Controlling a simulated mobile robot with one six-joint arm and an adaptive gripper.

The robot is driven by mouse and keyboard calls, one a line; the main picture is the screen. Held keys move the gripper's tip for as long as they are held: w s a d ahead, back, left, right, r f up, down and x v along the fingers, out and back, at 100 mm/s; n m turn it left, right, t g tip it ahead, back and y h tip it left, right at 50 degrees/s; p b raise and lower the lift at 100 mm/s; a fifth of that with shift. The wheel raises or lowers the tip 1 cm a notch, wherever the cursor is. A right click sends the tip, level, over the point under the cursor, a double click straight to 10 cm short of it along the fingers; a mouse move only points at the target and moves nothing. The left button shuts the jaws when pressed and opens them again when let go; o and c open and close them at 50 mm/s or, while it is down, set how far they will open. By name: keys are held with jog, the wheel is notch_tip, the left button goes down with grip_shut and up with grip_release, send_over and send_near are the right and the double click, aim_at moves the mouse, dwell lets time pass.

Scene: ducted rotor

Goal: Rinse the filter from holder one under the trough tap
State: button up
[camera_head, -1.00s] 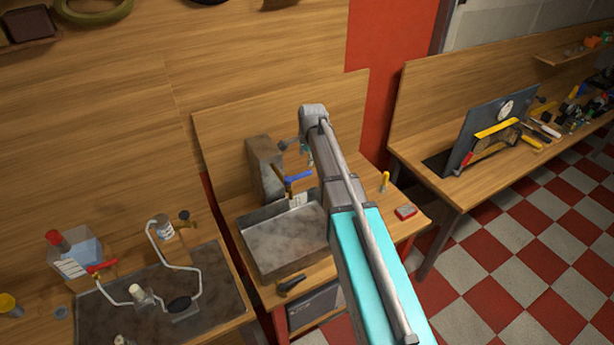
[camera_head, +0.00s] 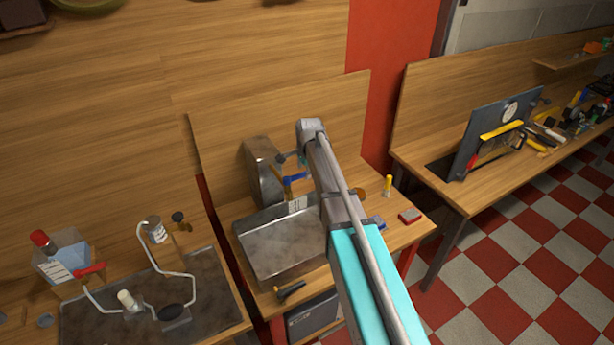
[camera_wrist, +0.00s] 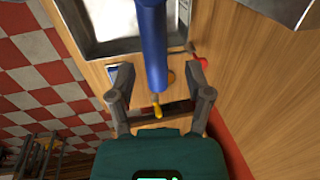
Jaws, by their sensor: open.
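The metal trough (camera_head: 268,252) stands on the middle bench in the head view. A blue bar (camera_head: 296,178), probably the tap's lever, is above the trough's back edge; the tap itself is largely hidden by my arm. In the wrist view my gripper (camera_wrist: 160,92) is open. A blue rod (camera_wrist: 152,45), apparently the same bar, reaches down the picture between the fingers, and I see no finger clamped on it. The trough (camera_wrist: 85,35) shows behind it. I cannot pick out the filter or holder one.
A grey metal block (camera_head: 262,170) stands behind the trough. A red-capped bottle (camera_head: 65,258) and tubing stand on the left bench. The right bench (camera_head: 440,190) holds several tools.

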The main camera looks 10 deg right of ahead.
jog(key=shift+f, duration=0.45)
jog(key=shift+b, duration=0.3)
jog(key=shift+w, duration=0.1)
grip_shut()
